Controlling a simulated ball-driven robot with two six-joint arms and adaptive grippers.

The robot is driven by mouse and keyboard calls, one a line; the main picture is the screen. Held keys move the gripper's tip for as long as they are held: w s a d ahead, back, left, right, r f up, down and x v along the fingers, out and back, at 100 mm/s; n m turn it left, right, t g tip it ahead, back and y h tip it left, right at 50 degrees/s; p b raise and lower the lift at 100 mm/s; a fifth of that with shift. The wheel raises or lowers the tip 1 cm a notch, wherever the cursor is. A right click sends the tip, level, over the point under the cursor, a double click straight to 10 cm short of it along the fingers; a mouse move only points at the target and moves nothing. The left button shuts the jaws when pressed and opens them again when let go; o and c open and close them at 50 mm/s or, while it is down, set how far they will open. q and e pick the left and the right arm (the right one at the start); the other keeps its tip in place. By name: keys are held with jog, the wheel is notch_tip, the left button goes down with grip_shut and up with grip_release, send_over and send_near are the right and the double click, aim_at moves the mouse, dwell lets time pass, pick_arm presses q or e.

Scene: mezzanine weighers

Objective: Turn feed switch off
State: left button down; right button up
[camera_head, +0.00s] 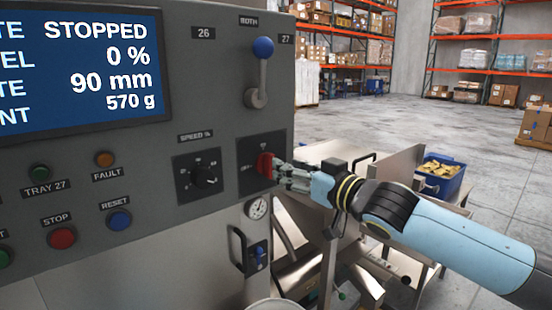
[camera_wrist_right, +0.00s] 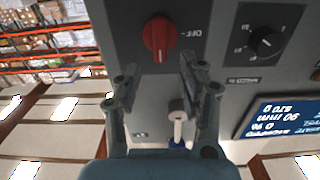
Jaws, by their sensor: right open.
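The feed switch is a red rotary knob (camera_head: 264,165) on a dark square plate at the grey panel's lower right corner. In the right wrist view the red knob (camera_wrist_right: 160,38) shows upside down, its grip bar roughly vertical, with an OFF mark to one side. My right gripper (camera_head: 282,170) is at the knob from the right, its fingertips close to it. In the wrist view my right gripper (camera_wrist_right: 159,66) is open and empty, its fingers spread with the knob just beyond their tips. Contact cannot be told. My left gripper is out of view.
A speed dial (camera_head: 203,176) is left of the switch. A lever with a blue ball (camera_head: 263,48) stands out above it. A screen (camera_head: 80,70) reads STOPPED. Several push buttons sit lower left. A blue crate (camera_head: 441,177) is behind my right arm.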

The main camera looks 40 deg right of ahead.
aim_at(268, 165)
jog(key=w+b, duration=0.1)
jog(key=w, duration=0.4)
jog(key=shift+a, duration=0.2)
jog(key=shift+c, duration=0.2)
grip_shut()
